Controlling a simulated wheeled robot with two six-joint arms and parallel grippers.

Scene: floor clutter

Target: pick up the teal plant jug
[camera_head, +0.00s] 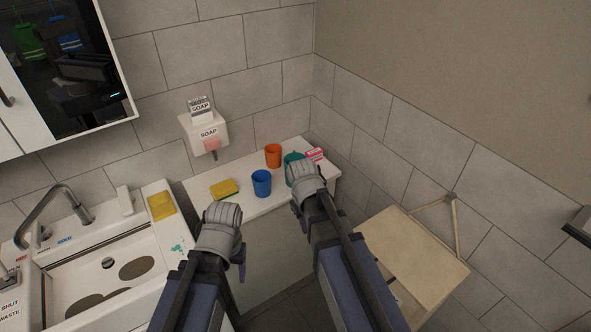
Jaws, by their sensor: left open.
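The teal plant jug (290,171) stands on the white counter near its right end. My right arm's end covers its lower right part, so its full shape is hidden. My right gripper (308,172) is in front of the jug in the picture; its fingers are hidden, and I cannot tell whether it touches the jug. My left gripper (222,214) is open, in front of the counter's left part and apart from the jug, to its lower left.
A soap dispenser (205,133) hangs behind.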

